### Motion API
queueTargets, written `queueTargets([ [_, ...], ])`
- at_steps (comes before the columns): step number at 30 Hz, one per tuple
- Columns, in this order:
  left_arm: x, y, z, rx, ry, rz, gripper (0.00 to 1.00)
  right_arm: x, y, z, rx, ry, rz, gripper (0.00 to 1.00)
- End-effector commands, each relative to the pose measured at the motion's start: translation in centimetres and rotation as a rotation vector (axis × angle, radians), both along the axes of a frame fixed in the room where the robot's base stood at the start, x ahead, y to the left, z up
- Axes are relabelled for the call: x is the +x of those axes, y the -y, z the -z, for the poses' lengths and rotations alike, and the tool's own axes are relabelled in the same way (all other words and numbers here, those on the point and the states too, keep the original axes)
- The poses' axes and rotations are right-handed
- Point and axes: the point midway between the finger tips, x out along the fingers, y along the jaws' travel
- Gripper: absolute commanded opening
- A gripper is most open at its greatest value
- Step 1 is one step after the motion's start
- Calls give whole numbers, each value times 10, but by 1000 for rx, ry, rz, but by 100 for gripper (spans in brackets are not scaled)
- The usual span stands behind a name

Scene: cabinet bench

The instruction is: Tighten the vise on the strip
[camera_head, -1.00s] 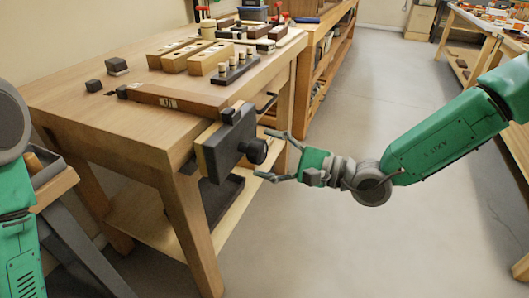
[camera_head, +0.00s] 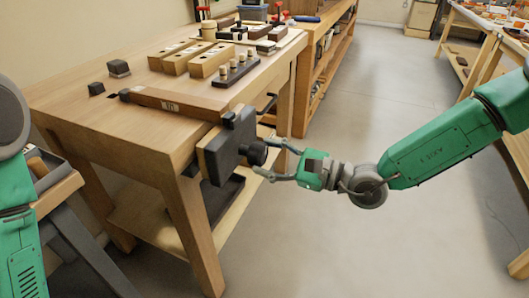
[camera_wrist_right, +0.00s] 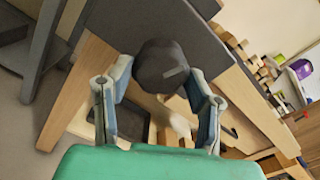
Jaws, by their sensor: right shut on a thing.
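The vise (camera_head: 222,146) is a dark block with a wooden facing on the front end of the workbench. Its dark round knob (camera_head: 256,153) sticks out to the right and also shows in the right wrist view (camera_wrist_right: 162,66). The strip (camera_head: 172,101), a long wooden bar with a small pale label, lies along the bench edge, its right end at the vise. My right gripper (camera_head: 262,156) is shut on the knob, one finger on each side. The contact is partly hidden in the head view. My left gripper is out of view; only part of that arm shows at left.
Wooden blocks with holes (camera_head: 212,60) and a dark peg rack (camera_head: 235,71) stand at the back of the bench (camera_head: 110,118). Two small dark blocks lie at its left. A lower shelf sits beneath. Open floor (camera_head: 340,240) lies to the right.

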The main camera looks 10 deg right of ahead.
Motion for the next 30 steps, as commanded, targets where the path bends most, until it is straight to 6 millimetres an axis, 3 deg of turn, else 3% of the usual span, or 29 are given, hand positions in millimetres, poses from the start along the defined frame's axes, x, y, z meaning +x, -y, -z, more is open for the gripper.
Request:
queueTargets([
  [8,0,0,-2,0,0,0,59,0,-1,-1,19,-24,0,21],
  [19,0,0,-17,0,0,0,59,1,-1,-3,189,-273,-1,21],
  [30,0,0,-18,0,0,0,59,2,-1,-2,209,-298,1,21],
])
